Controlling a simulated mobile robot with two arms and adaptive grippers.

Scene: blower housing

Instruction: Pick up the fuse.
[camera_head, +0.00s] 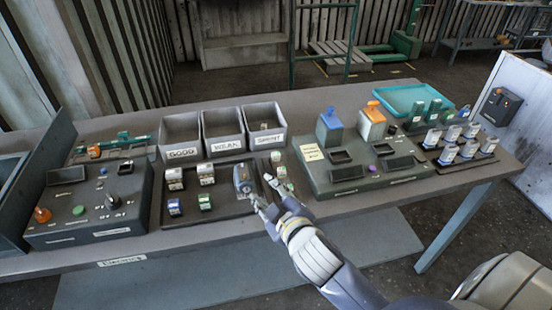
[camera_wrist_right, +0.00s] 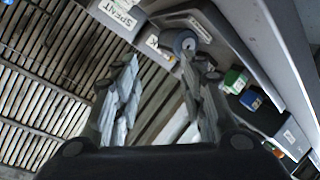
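A grey-blue rounded part (camera_head: 242,178), which looks like the fuse, stands in the dark tray (camera_head: 222,213) on the bench. In the right wrist view a grey round end (camera_wrist_right: 187,42), apparently of the same part, shows just beyond the fingertips. Several smaller blocks share the tray, such as a white one (camera_head: 206,173) and a green-topped one (camera_head: 204,201). My right gripper (camera_head: 265,190) is open, its fingers apart, just right of and nearer than the grey-blue part. Nothing is between the fingers (camera_wrist_right: 160,72) in the wrist view. My left gripper is not in view.
Bins labelled GOOD (camera_head: 183,153), WEAK (camera_head: 226,144) and SPENT (camera_head: 267,138) stand behind the tray. A control box (camera_head: 90,205) is on the left. A tester panel (camera_head: 362,180) with blue and orange parts is on the right, near a rack of capped cylinders (camera_head: 447,154).

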